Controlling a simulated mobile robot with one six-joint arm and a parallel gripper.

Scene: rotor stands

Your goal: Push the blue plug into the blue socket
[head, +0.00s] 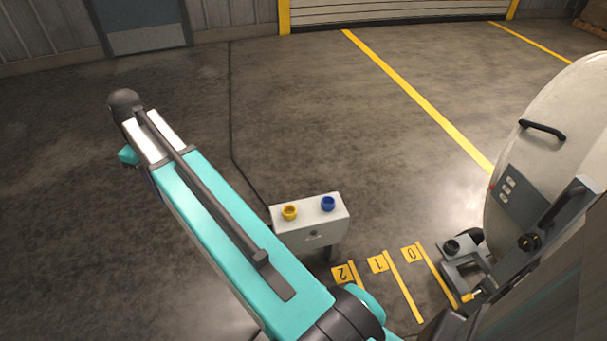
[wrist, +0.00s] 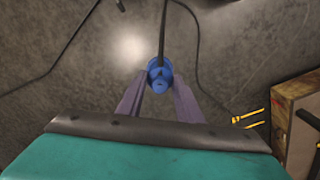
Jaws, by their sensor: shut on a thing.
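The blue socket (head: 328,203) sits at the right on top of a white box stand (head: 310,222) in the head view. The blue plug (wrist: 160,78) is in the wrist view, with a dark cable running up from it. My gripper (wrist: 160,86) is shut on the plug, one finger on each side of it. Dark floor shows around the plug, and no socket shows close to it in the wrist view. In the head view my arm hides the gripper and the plug.
A yellow socket (head: 289,212) sits left of the blue one on the same stand. A dark cable (head: 232,120) lies on the floor behind the stand. Numbered yellow floor marks (head: 378,263) and a large pale machine (head: 555,150) are at the right. Floor behind the stand is mostly clear.

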